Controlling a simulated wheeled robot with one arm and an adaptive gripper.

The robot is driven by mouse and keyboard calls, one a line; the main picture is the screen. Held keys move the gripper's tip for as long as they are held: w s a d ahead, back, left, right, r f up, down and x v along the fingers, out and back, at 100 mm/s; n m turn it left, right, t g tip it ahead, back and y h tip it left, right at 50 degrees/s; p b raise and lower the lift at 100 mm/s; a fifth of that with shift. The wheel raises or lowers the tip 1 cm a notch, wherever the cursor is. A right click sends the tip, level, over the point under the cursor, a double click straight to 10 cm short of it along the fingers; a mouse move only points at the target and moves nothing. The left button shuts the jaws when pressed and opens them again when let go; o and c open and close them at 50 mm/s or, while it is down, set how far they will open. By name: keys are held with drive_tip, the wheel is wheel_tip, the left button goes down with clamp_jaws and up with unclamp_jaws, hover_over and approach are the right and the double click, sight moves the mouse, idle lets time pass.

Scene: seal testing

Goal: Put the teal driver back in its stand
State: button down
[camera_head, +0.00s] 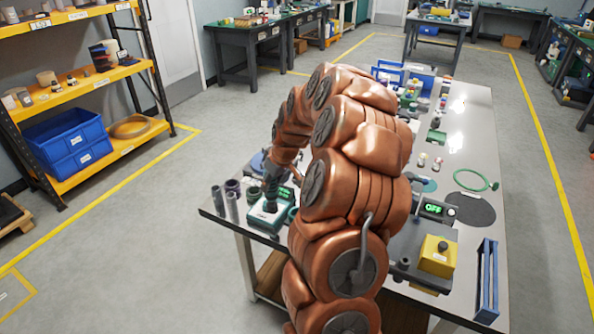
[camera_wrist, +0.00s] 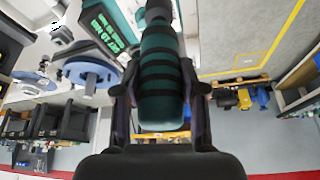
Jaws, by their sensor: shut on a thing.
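My gripper (camera_wrist: 160,92) is shut on the teal driver (camera_wrist: 160,62), whose handle has black bands and sits between the two fingers in the wrist view. The driver's dark nose points away from my gripper, to the top of that view. In the head view my gripper (camera_head: 272,180) is at the near left end of the long table, over a teal and white box (camera_head: 262,219) with a green-lit display. I cannot tell whether the driver's tip touches the box. I cannot make out the driver's stand for certain; my arm hides part of the table.
Dark upright cylinders (camera_head: 232,207) stand left of the box, near the table's edge. A blue round disc (camera_wrist: 88,72) lies near the display in the wrist view. A yellow box (camera_head: 438,255), a blue rack (camera_head: 487,280) and a green ring (camera_head: 474,180) are on the right.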

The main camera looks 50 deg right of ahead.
drive_tip(key=s+d+f+p, duration=0.1)
drive_tip(key=s+d+f, duration=0.2)
drive_tip(key=d, duration=0.3)
drive_tip(key=shift+s+d+f+p, duration=0.15)
drive_tip(key=shift+s+d+p, duration=0.25)
drive_tip(key=shift+s, duration=0.2)
drive_tip(key=shift+b, duration=0.6)
idle(0.9)
drive_tip(key=shift+f+b, duration=0.45)
drive_tip(key=shift+b, duration=0.1)
drive_tip(key=c, duration=0.6)
unclamp_jaws()
drive_tip(key=shift+r, duration=0.2)
drive_tip(key=shift+s+r+b, duration=0.1)
drive_tip(key=shift+r+b, duration=0.2)
drive_tip(key=shift+r, duration=2.05)
